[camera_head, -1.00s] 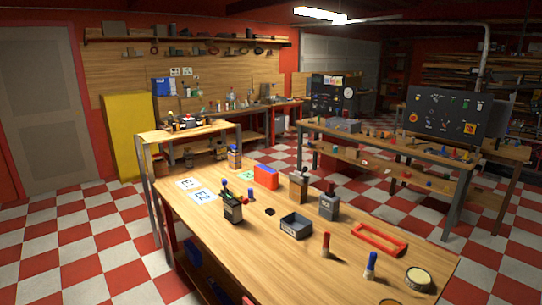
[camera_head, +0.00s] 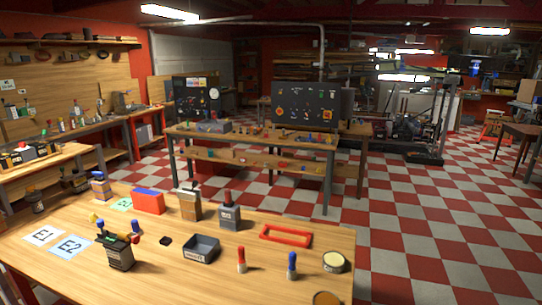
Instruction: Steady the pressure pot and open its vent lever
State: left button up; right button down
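No thing in view clearly reads as the pressure pot, and I cannot make out a vent lever. A round tin (camera_head: 334,262) with a pale top sits at the right edge. Neither of my grippers shows in this view.
A grey open bin (camera_head: 201,249), a red frame (camera_head: 286,236), a red-tipped piece (camera_head: 241,260) and a blue-topped piece (camera_head: 292,266) are on the near bench. Another bench (camera_head: 250,143) stands behind. The checkered floor (camera_head: 430,225) at the right is clear.

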aim_at(100, 222)
jog(key=i+j+z, duration=0.2)
jog(key=j, duration=0.75)
jog(key=i+j+z, duration=0.2)
jog(key=j, duration=0.75)
jog(key=j+z, duration=0.2)
jog(key=j, duration=0.75)
